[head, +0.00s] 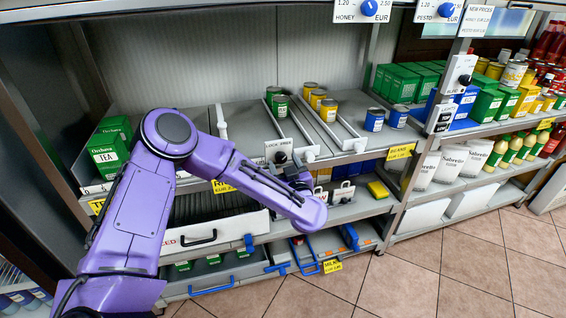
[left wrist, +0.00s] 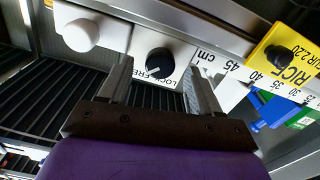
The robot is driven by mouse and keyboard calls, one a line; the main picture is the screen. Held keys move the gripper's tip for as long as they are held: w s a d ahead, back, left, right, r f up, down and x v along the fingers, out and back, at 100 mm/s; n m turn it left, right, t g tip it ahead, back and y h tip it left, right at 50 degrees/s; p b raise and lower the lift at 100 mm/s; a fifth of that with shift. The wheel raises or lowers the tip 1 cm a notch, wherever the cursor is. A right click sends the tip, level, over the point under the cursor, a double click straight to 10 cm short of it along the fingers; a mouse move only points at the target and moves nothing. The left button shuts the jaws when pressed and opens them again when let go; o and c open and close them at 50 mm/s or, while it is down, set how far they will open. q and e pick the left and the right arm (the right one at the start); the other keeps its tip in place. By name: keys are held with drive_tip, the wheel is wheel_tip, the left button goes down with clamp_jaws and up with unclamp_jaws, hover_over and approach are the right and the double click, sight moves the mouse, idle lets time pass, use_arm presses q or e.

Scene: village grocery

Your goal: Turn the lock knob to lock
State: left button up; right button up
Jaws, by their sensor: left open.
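The lock knob is round and black, on a white plate lettered LOCK and FREE at the shelf's front edge. It shows in the left wrist view (left wrist: 159,61) and small in the head view (head: 281,157). A short pale mark shows on its face, but I cannot tell surely which word it points to. My left gripper (left wrist: 160,68) is open, its two fingers on either side of the knob in the picture, with gaps on both sides. I cannot tell whether the tips reach past its face. In the head view the gripper (head: 293,172) is just below the plate, partly hidden by my arm.
A white round knob (left wrist: 81,35) sits left of the lock knob. A yellow RICE tag (left wrist: 284,62) and a centimetre scale (left wrist: 231,70) are to its right. Cans (head: 328,109) and a green TEA box (head: 108,155) stand on the shelf. A drawer with a black handle (head: 199,238) is below.

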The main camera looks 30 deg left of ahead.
use_arm(q)
drive_tip(key=shift+w+a, duration=0.45)
drive_tip(key=shift+a, duration=0.05)
drive_tip(key=c, duration=1)
drive_tip(key=shift+c, duration=0.2)
